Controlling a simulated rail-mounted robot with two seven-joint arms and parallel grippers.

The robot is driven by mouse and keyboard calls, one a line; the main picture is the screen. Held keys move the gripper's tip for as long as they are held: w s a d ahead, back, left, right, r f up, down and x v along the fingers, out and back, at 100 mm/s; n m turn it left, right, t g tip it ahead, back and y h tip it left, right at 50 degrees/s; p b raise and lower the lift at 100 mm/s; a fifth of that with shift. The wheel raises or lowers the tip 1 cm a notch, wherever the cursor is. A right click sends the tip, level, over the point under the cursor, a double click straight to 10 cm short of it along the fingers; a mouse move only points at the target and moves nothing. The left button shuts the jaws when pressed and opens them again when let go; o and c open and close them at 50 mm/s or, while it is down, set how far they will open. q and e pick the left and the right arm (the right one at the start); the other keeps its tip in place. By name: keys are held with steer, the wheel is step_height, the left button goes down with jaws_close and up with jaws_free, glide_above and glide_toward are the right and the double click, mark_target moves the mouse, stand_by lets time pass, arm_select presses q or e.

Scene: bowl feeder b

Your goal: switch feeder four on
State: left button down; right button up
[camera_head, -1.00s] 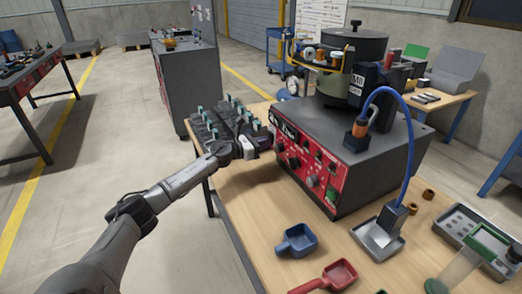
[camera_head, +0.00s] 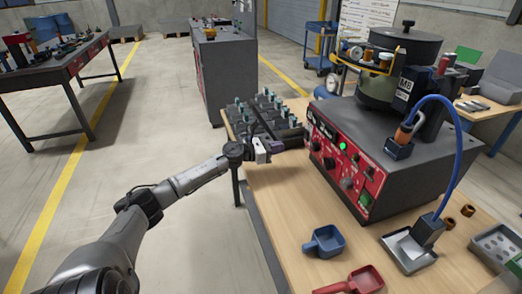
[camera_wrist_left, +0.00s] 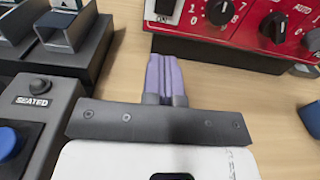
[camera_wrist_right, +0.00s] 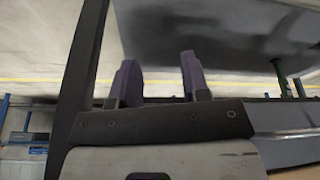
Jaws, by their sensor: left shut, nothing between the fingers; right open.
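The bowl feeder has a grey control box with a red panel (camera_head: 340,172) bearing dark knobs and switches. A green lamp (camera_head: 343,146) is lit near the panel's top. A green switch (camera_head: 365,203) is at its lower right. I cannot read a feeder number. My left gripper (camera_head: 278,147) is shut and empty, just left of the panel and apart from it. In the left wrist view its closed purple fingers (camera_wrist_left: 167,72) point at the panel's lower edge, below a black rocker switch (camera_wrist_left: 164,9) and a numbered knob (camera_wrist_left: 220,11). My right gripper (camera_wrist_right: 160,78) is open and empty, away from the panel.
A dark block with several teal-topped parts (camera_head: 262,115) stands behind my left gripper. A blue scoop (camera_head: 325,241), a red scoop (camera_head: 362,281) and a metal tray (camera_head: 410,252) lie in front of the feeder. A blue cable (camera_head: 455,150) hangs on its right.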

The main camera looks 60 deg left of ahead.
arm_select(q)
steer(key=shift+s, duration=0.5)
steer(key=s, duration=0.2)
steer(key=s+p, duration=0.1)
steer(key=shift+s+a+f, duration=0.15)
steer(key=shift+a+f, duration=0.1)
steer(key=shift+a, duration=0.05)
steer(key=shift+s+a+p, duration=0.1)
steer(key=shift+s+p, duration=0.2)
steer(key=shift+s, duration=0.3)
steer(key=shift+s+f, duration=0.1)
